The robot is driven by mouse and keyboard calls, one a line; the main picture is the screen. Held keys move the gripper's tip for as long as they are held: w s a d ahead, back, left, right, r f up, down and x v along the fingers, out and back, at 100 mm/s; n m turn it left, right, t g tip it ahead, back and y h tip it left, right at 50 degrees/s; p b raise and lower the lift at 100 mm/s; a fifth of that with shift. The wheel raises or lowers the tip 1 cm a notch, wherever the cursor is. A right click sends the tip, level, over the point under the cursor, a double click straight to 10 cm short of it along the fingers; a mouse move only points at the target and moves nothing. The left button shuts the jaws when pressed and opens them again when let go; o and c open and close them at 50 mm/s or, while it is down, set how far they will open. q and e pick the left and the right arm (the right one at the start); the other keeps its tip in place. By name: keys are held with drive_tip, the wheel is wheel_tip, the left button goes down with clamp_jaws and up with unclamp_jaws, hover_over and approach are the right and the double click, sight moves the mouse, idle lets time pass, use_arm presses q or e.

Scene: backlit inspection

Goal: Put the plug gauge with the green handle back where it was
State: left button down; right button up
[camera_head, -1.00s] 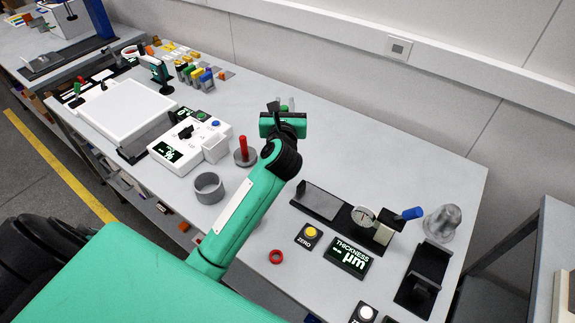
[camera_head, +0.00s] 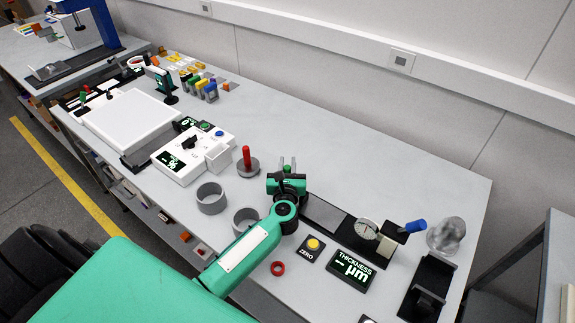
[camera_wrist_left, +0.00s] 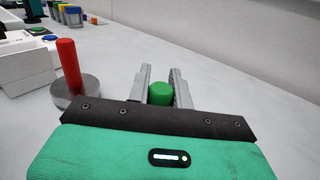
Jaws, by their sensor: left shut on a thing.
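The green handle (camera_head: 287,169) of a plug gauge shows just beyond my left gripper (camera_head: 288,163) in the head view. In the left wrist view the green handle (camera_wrist_left: 160,94) stands between the two grey fingers of my left gripper (camera_wrist_left: 161,82), which is shut on it. The gauge's lower part is hidden, so I cannot tell whether it touches the table. A plug gauge with a red handle (camera_head: 246,158) stands upright on its grey disc to the left; it also shows in the left wrist view (camera_wrist_left: 67,65). My right gripper is not in view.
Two grey rings (camera_head: 211,199) (camera_head: 240,213) lie left of my forearm. To the right are a dial gauge stand (camera_head: 367,229), a yellow ZERO button (camera_head: 313,245) and a thickness display (camera_head: 350,270). A white instrument (camera_head: 190,155) stands left. The table behind the gripper is clear.

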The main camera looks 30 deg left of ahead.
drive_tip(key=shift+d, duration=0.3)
use_arm(q)
drive_tip(key=shift+f, duration=0.2)
drive_tip(key=c, duration=1.3)
unclamp_jaws()
drive_tip(key=shift+o, duration=0.2)
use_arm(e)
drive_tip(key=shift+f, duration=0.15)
use_arm(q)
drive_tip(key=shift+r, duration=0.1)
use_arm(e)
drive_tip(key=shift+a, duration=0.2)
use_arm(q)
drive_tip(key=shift+r, duration=0.2)
drive_tip(key=b+v, duration=0.1)
drive_tip(key=v, duration=0.2)
drive_tip(key=b+v, duration=0.1)
drive_tip(key=v, duration=0.6)
drive_tip(key=shift+s+d+f+b, duration=0.2)
drive_tip(key=shift+s+f+b, duration=0.1)
drive_tip(key=shift+b, duration=0.1)
drive_tip(key=shift+s+d+r, duration=0.2)
drive_tip(key=shift+s+d, duration=0.1)
drive_tip(key=shift+s, duration=0.35)
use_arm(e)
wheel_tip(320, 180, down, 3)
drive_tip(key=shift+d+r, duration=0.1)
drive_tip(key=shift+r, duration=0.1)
